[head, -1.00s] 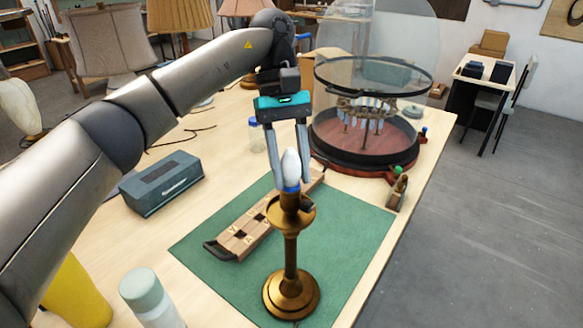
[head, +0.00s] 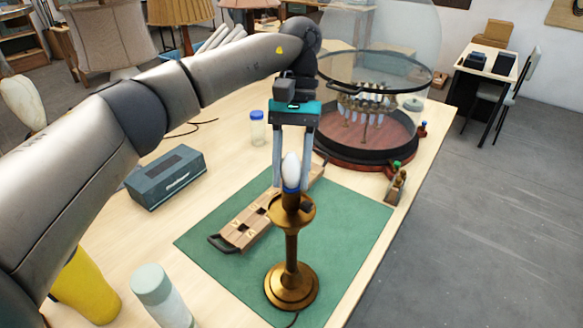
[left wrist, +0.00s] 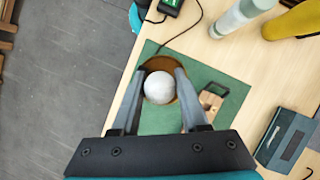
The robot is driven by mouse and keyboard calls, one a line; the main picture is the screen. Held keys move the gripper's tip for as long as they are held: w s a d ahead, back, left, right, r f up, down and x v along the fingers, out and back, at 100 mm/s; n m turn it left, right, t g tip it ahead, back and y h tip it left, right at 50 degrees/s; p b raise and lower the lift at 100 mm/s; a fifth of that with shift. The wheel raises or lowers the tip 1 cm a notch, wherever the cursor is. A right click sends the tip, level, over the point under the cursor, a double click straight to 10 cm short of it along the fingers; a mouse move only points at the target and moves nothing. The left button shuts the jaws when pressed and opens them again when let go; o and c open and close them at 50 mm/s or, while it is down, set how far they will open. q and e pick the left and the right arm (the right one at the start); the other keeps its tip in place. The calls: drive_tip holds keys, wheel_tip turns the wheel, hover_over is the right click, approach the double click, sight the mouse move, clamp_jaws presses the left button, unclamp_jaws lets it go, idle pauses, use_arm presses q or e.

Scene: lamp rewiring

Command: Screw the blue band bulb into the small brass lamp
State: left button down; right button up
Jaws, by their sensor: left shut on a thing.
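The small brass lamp (head: 291,250) stands upright on the green mat (head: 345,225). The white bulb with a blue band (head: 291,168) stands upright at the top of the lamp, its blue band just above the brass socket. Whether its thread is seated is hidden. My left gripper (head: 291,184) reaches down from above, shut on the bulb with one finger on each side. In the left wrist view the round white bulb (left wrist: 159,87) shows between the fingers, with the brass cup (left wrist: 166,64) behind it. My right gripper is not in view.
A wooden rack with a black handle (head: 245,226) lies behind the lamp. A glass-domed round stand with several bulbs (head: 365,135) stands behind right. A teal box (head: 165,178), a pale-capped bottle (head: 160,298) and a yellow vessel (head: 82,288) stand left. The mat's right side is clear.

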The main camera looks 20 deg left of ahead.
use_arm(q)
drive_tip(key=shift+m+y+p, duration=0.4)
drive_tip(key=shift+m+y, duration=0.1)
drive_tip(key=shift+m, duration=0.8)
drive_tip(key=shift+c, duration=1.7)
unclamp_jaws()
